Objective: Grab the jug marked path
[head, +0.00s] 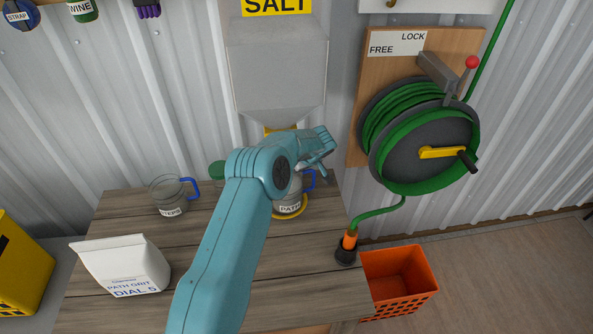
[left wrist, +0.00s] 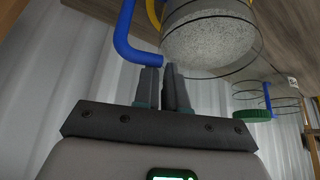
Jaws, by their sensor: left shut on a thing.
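The clear jug marked PATH (head: 289,207) stands upright under the salt hopper, on or inside a yellow ring (head: 305,209) on the wooden bench. Its blue handle (head: 311,180) is on its right side. My left gripper (head: 326,172) is at that handle, with my arm crossing in front of part of the jug. The jug (left wrist: 210,35) there holds pale grey grains. My right gripper is not in view.
A jug marked STEPS (head: 170,197) and a white path grit bag (head: 122,266) stand on the bench (head: 120,215). The salt hopper (head: 277,75) hangs above. A hose reel (head: 420,135) and an orange crate (head: 398,280) are at right.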

